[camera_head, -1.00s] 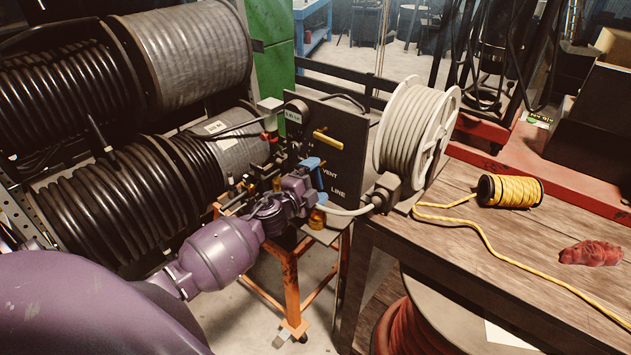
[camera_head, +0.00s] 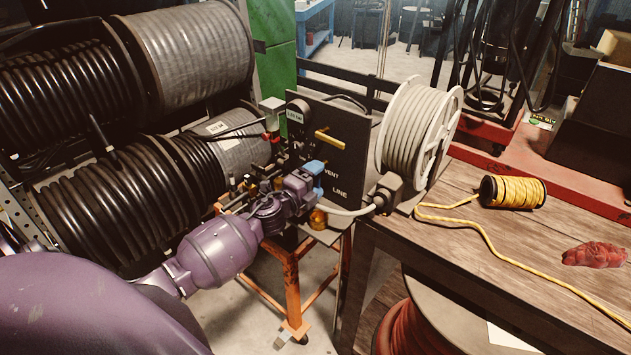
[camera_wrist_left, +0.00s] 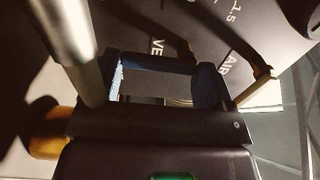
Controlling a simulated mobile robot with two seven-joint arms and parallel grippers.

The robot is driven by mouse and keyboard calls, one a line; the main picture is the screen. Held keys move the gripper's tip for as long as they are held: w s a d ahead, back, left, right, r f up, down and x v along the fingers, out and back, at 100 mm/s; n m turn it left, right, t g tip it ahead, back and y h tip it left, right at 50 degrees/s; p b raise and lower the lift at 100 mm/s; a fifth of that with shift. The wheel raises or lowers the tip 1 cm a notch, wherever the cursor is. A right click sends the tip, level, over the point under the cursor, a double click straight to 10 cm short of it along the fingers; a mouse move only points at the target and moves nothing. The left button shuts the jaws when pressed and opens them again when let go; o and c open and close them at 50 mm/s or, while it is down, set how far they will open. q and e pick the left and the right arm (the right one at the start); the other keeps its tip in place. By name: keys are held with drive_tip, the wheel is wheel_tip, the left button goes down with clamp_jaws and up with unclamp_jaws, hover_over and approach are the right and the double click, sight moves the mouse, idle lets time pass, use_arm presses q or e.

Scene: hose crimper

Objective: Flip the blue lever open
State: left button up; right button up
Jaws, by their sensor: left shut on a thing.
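The blue lever (camera_head: 315,167) is on the dark panel (camera_head: 345,165) of the crimper, above the words VENT and LINE. My left gripper (camera_head: 308,178) reaches it from the left and is shut on it. In the left wrist view, a dark blue bar (camera_wrist_left: 160,63), which looks like the lever in shadow, spans between the two fingers of my left gripper (camera_wrist_left: 162,82). The lever's pivot is hidden behind my gripper. My right gripper is not in view.
A yellow handle (camera_head: 329,139) sticks out of the panel just above the lever. Large black hose coils (camera_head: 90,205) fill the left.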

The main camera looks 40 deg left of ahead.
use_arm(q)
drive_tip(key=shift+f, duration=0.2)
drive_tip(key=o, duration=0.8)
drive_tip(key=shift+o, duration=0.3)
drive_tip(key=shift+s+r, duration=0.1)
drive_tip(key=shift+s, duration=0.35)
drive_tip(key=s, duration=1)
drive_tip(key=shift+a+b, duration=0.35)
drive_tip(key=shift+a, duration=0.05)
